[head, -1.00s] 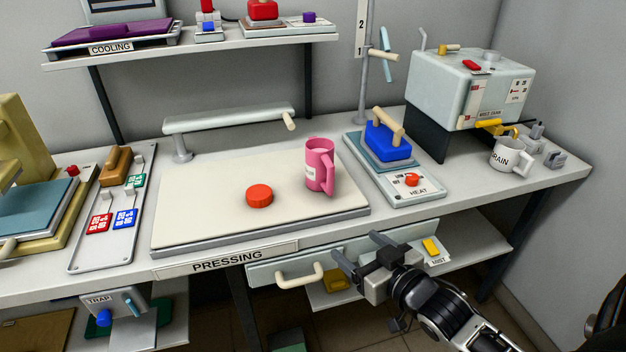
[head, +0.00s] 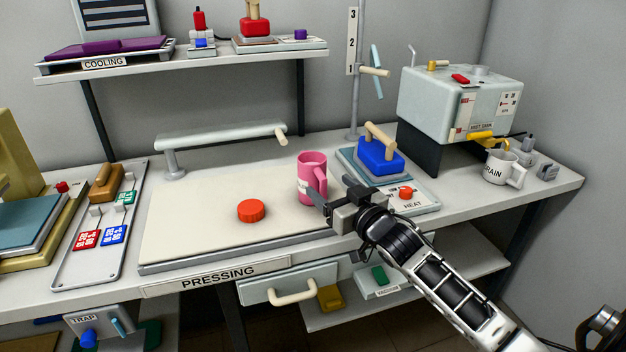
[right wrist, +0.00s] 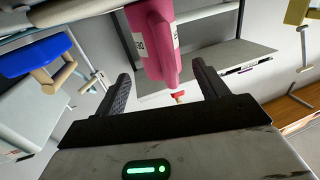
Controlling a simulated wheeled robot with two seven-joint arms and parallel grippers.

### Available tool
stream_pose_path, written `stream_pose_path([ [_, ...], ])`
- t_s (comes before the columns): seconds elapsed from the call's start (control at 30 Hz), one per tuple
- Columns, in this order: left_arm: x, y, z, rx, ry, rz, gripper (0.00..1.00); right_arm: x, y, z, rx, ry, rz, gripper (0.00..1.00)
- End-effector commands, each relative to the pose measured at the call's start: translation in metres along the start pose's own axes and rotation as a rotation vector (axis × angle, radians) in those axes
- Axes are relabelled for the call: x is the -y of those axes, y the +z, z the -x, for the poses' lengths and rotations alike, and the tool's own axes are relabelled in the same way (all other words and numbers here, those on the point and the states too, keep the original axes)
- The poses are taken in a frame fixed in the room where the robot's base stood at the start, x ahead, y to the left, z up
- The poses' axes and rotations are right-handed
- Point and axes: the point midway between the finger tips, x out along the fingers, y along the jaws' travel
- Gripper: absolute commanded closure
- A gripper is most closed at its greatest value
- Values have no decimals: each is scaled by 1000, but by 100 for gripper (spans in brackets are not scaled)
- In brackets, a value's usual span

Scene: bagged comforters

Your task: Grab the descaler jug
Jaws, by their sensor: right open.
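A pink jug (head: 311,178) with a white label, the likely descaler jug, stands upright on the cream pressing board (head: 190,225), its handle on its right side. The label text is too small to read. My right gripper (head: 336,191) is open and empty, close to the handle side of the jug, at the board's right end. In the right wrist view the pink jug (right wrist: 154,45) appears ahead, between the open fingers (right wrist: 160,78); I cannot tell if they touch it. My left gripper is not in view.
A red disc (head: 250,210) lies on the board left of the jug. A blue iron-like block (head: 380,158) and the HEAT panel (head: 418,201) are close to my right gripper. A DRAIN mug (head: 499,169) stands farther right. A drawer handle (head: 293,296) juts out below the front edge.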

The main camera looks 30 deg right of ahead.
Motion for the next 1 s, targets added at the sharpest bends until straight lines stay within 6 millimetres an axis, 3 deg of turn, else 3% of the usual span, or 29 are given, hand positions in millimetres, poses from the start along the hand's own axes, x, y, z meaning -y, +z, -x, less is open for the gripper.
stream_pose_path([
  [0.2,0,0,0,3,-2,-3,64,-1,-3,-33,-1,0,1,28],
  [0.5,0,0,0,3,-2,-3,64,0,-2,-39,0,-1,1,28],
  [0.53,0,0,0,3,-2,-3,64,0,-2,-39,0,-1,1,30],
  [0.7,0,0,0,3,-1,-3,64,0,-2,-39,0,-1,1,78],
  [0.8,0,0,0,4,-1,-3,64,0,-2,-39,0,-1,1,100],
  [1.0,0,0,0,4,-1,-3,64,0,-3,-39,-3,-2,1,100],
])
